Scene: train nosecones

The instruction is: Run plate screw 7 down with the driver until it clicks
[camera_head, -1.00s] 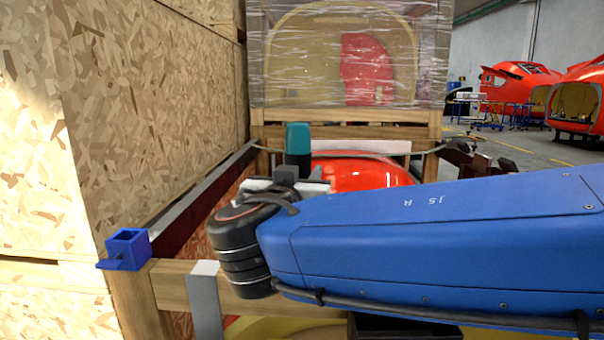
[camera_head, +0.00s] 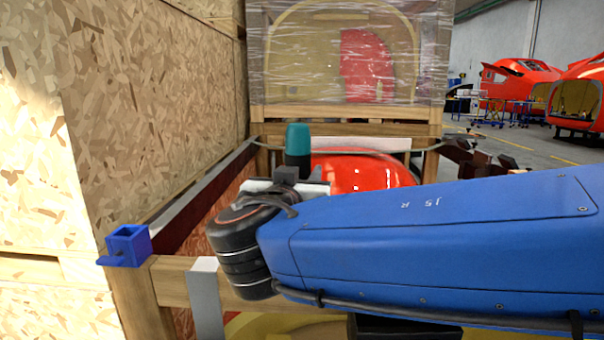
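The driver (camera_head: 298,147), with a teal top and a dark lower body, stands upright just beyond my arm's wrist. My gripper (camera_head: 287,178) shows only in part, as a dark block and pale metal parts at the driver's base. Its fingertips are hidden behind my wrist and blue arm, so its grip on the driver cannot be made out. The plate, screw 7 and the driver's tip are not visible. A red nosecone (camera_head: 365,172) lies behind the driver, inside the wooden frame.
A blue square holder (camera_head: 127,246) sits on the frame's front left corner. A grey metal strap (camera_head: 206,300) crosses the front wooden beam. A tall chipboard crate (camera_head: 160,110) walls off the left. A film-wrapped crate (camera_head: 345,55) stands behind. Open floor lies at the far right.

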